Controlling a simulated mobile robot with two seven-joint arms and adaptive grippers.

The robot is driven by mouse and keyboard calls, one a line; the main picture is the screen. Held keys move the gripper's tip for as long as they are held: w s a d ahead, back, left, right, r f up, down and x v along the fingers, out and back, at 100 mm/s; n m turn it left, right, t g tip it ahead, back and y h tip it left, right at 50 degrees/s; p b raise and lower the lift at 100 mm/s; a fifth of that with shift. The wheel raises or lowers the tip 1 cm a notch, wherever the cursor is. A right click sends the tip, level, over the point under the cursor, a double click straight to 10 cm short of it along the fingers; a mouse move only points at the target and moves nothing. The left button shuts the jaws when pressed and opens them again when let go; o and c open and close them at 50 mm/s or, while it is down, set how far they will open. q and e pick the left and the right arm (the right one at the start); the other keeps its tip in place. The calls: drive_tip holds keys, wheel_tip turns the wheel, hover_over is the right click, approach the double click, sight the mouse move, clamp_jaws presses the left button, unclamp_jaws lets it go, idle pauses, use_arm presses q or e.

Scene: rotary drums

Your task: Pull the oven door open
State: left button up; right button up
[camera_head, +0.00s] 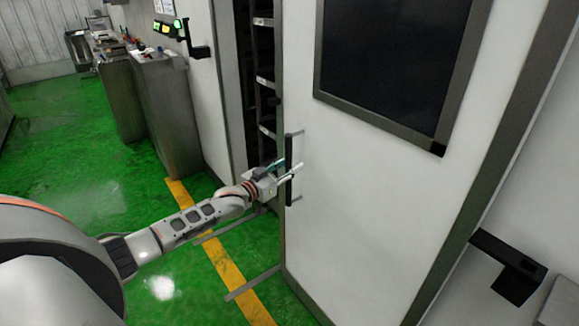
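The oven door (345,225) is a tall white panel with a dark window (390,55), and it stands ajar. A dark gap on its left shows shelves (263,80) inside the oven. A black vertical handle (290,150) runs along the door's left edge. My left gripper (287,172) is at the lower part of this handle, with its light fingers on either side of it. Whether the fingers press on the handle is too small to tell. My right gripper is out of view.
Grey cabinets and a cluttered counter (110,45) stand at the back left. A lit control panel (170,28) is on the wall left of the opening. The green floor (60,140) with a yellow line (225,262) is clear. A black bracket (505,262) sits at the right.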

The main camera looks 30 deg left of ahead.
use_arm(q)
drive_tip(key=s+a, duration=0.2)
drive_tip(key=s, duration=0.9)
drive_tip(key=shift+s+a, duration=0.15)
drive_tip(key=shift+s, duration=0.25)
drive_tip(key=s+d+f+m+g, duration=0.1)
drive_tip(key=s+d+f+g, duration=0.2)
drive_tip(key=s+d+f, duration=0.8)
drive_tip(key=s+d+f+m+g, duration=0.1)
drive_tip(key=s+d+f+g, duration=0.2)
drive_tip(key=s+d+f, duration=0.8)
drive_tip(key=s+d, duration=0.3)
drive_tip(key=s, duration=0.3)
drive_tip(key=shift+s+d+f+g+y, duration=0.15)
drive_tip(key=shift+d+f+g+y, duration=0.15)
drive_tip(key=shift+d+f+g, duration=0.1)
